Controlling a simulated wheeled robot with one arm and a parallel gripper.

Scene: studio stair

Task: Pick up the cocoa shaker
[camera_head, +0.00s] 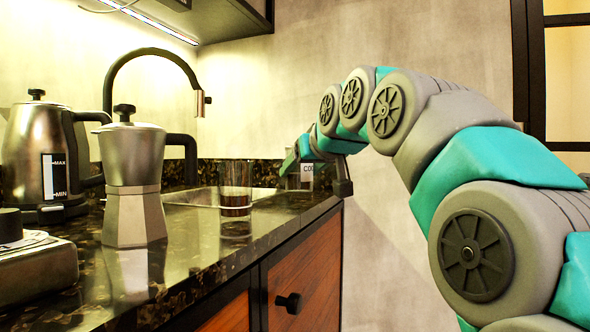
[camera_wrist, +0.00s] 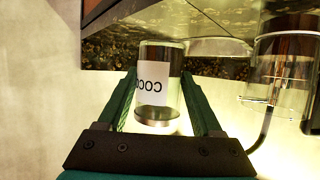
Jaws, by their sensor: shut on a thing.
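The cocoa shaker (camera_wrist: 172,95) is a small clear cylinder with a white label reading COCO. In the wrist view it stands between the two green fingers of my gripper (camera_wrist: 158,85), which are shut on its sides. In the head view the shaker (camera_head: 306,177) shows only in part, near the far right end of the counter, with part of its label visible. My gripper (camera_head: 297,163) and arm hide the rest of it. I cannot tell whether its base touches the counter.
A moka pot (camera_head: 133,190), an electric kettle (camera_head: 40,150) and a black tap (camera_head: 150,52) are further left. The counter's front edge (camera_head: 262,262) runs below them.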

